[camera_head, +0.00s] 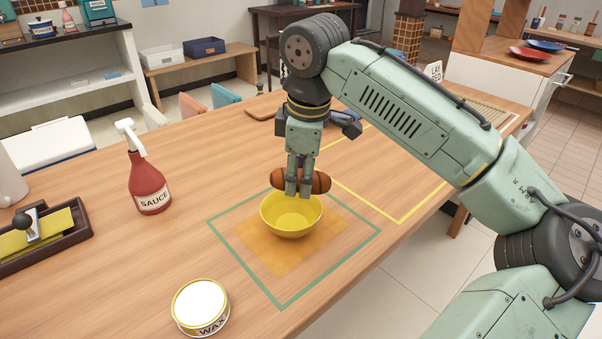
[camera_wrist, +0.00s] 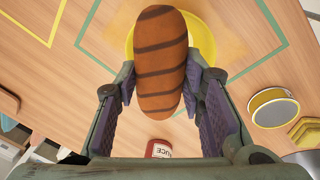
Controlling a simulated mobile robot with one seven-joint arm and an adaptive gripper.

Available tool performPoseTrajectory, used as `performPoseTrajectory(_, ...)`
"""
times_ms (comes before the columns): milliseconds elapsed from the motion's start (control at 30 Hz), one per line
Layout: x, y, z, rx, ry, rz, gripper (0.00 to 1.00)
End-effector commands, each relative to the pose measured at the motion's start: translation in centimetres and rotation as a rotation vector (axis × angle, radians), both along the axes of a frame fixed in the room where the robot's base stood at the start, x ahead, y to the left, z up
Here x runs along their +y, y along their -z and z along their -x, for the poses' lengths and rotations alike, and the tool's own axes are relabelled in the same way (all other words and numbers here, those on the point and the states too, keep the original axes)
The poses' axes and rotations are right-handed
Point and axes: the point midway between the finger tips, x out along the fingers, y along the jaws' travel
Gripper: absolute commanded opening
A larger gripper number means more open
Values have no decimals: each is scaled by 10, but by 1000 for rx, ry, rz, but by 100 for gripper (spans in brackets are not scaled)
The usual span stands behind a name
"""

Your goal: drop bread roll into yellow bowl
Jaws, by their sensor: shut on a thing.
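The brown bread roll (camera_head: 318,182) is held between the fingers of my gripper (camera_head: 298,189). In the wrist view the roll (camera_wrist: 160,65) shows dark stripes and lies lengthwise between the two finger pads. The yellow bowl (camera_head: 291,222) stands upright on the table inside a green outline. My gripper and the roll are above the bowl's far rim in the head view. In the wrist view the bowl (camera_wrist: 203,42) is partly hidden behind the roll. The visible inside of the bowl is empty.
A red sauce bottle (camera_head: 150,180) stands on the table to the left. A wax tin (camera_head: 200,306) is at the front left. A dark tray (camera_head: 45,240) lies at the far left. A yellow outline (camera_head: 400,219) marks the table to the right of the bowl.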

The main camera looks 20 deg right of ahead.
Motion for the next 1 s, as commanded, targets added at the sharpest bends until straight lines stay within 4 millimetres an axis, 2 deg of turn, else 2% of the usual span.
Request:
performPoseTrajectory(33, 0, 5, 0, 0, 1, 1, 9)
performPoseTrajectory(300, 0, 4, 0, 0, 1, 0, 9)
performPoseTrajectory(333, 0, 4, 0, 0, 1, 0, 37)
performPoseTrajectory(667, 0, 4, 0, 0, 1, 0, 59)
performPoseTrajectory(1000, 0, 3, 0, 0, 1, 0, 59)
